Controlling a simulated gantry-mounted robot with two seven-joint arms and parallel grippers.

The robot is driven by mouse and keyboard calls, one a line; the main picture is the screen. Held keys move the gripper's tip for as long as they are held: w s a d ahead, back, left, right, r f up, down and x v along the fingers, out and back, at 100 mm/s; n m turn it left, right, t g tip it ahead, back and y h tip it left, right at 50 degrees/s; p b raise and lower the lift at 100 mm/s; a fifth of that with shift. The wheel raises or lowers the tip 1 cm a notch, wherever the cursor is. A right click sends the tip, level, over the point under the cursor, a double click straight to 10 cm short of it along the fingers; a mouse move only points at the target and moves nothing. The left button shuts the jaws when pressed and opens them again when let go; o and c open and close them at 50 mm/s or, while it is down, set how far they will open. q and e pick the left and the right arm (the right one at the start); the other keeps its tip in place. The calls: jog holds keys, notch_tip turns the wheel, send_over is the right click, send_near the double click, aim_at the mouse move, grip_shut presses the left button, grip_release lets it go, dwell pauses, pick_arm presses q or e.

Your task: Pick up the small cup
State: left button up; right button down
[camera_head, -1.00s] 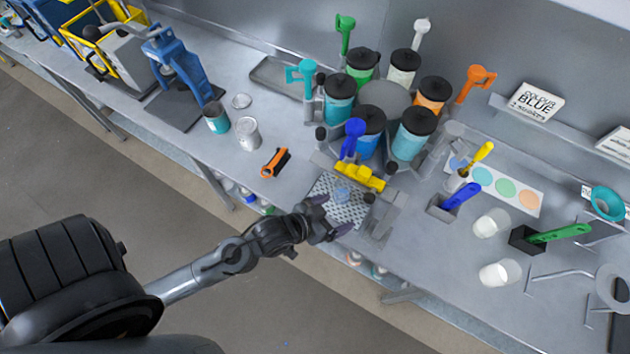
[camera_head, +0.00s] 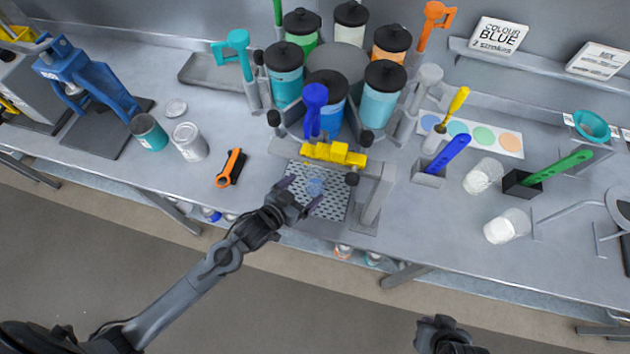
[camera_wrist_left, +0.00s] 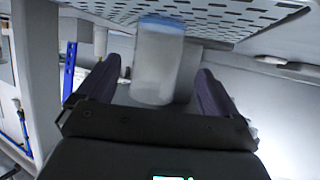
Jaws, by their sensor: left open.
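The small cup (camera_head: 315,185) is translucent with blue contents and stands on a perforated metal tray (camera_head: 332,208) below the yellow-handled dispenser. In the left wrist view the pale cup (camera_wrist_left: 157,65) shows between the two fingers, with a blue band at its top edge in the picture. My left gripper (camera_head: 303,193) is open, its fingertips at the near left side of the cup. In the wrist view a gap shows between each finger and the cup. My right gripper (camera_head: 445,335) shows partly at the bottom edge; its jaws cannot be made out.
A ring of colour canisters (camera_head: 381,90) and the yellow handle (camera_head: 333,153) stand behind and above the tray. An orange-and-black tool (camera_head: 231,168) and two cans, one grey (camera_head: 190,142), lie left. White cups (camera_head: 507,226) stand right. The bench's front edge runs just below the tray.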

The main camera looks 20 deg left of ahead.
aim_at(321, 176)
pick_arm(q)
jog(key=shift+x, duration=2.85)
jog(key=shift+s+d, duration=0.1)
jog(key=shift+d, duration=0.05)
jog(key=shift+c, duration=0.2)
jog(key=c, duration=1.1)
jog(key=shift+r, duration=0.2)
